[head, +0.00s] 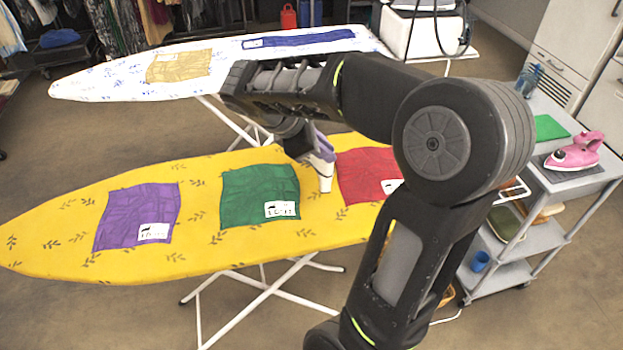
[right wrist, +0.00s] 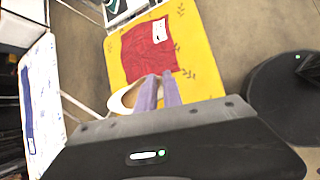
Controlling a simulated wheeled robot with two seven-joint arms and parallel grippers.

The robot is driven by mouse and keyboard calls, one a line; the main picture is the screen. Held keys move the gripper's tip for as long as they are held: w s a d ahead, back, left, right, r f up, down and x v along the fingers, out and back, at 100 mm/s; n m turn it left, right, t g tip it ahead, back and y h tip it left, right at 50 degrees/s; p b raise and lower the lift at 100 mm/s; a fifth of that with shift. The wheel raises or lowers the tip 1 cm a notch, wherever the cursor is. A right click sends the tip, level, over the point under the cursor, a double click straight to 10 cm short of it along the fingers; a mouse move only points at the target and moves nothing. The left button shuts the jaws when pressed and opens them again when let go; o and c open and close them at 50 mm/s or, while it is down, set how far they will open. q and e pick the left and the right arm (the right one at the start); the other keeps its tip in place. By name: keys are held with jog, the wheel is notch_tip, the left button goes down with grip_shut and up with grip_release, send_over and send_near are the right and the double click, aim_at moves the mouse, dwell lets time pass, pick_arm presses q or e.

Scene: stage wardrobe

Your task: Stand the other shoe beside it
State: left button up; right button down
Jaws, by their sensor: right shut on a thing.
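My right gripper (head: 313,152) is over the yellow ironing board, between the green and red cloths. It also shows in the right wrist view (right wrist: 158,82), with its two pale purple fingers close together. It is shut on a cream-white thing (right wrist: 121,101) that looks like part of a shoe; the fingers hide much of it. In the head view a white end of this thing (head: 325,182) points down near the board; I cannot tell whether it touches. No second shoe can be made out on the board. My left gripper is not in view.
The yellow ironing board (head: 50,235) carries purple (head: 135,210), green (head: 255,190) and red (head: 365,172) cloths. A white ironing board (head: 110,82) stands behind. A grey cart at right holds a pink iron (head: 573,153). My right arm hides the board's right end.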

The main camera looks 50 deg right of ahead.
jog(key=shift+f, duration=0.85)
jog(key=shift+f, duration=1.95)
jog(key=c, duration=1.5)
grip_release()
jog(key=shift+r, duration=0.1)
jog(key=p, duration=0.8)
send_near(326, 170)
jog(key=v, duration=0.2)
jog(key=shift+w+a+r, duration=0.15)
jog(key=shift+a+r, duration=0.05)
jog(key=shift+a, duration=0.05)
